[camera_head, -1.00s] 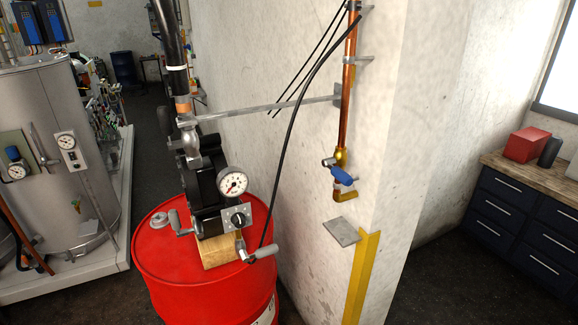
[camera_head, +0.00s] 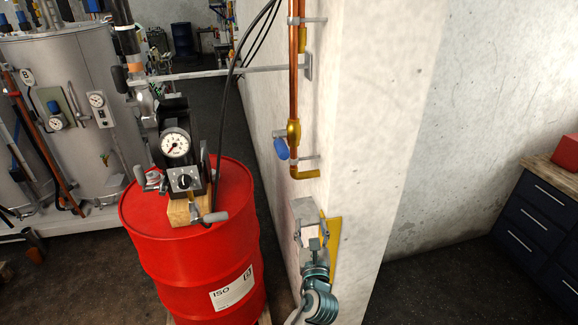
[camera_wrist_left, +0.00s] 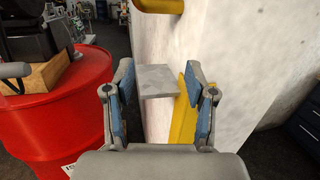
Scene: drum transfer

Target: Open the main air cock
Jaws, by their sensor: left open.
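The air cock is a brass valve (camera_head: 293,131) on a copper pipe on the white wall. Its blue handle (camera_head: 281,149) hangs down at the valve's left side. A brass elbow (camera_head: 305,174) ends the pipe below; a brass piece (camera_wrist_left: 160,5) shows at the top of the left wrist view. My left gripper (camera_head: 312,236) is below the elbow, by the wall corner, apart from the valve. In the left wrist view its fingers (camera_wrist_left: 160,82) are spread and empty, with a grey plate (camera_wrist_left: 155,77) showing between them. The handle is out of the wrist view. My right gripper is not seen.
A red drum (camera_head: 190,255) with a gauge and black pump on top stands left of the wall. A metal bar (camera_head: 225,72) and black hoses cross near the pipe. A yellow corner guard (camera_head: 333,240) runs below. Dark drawers (camera_head: 545,215) stand right, with open floor before them.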

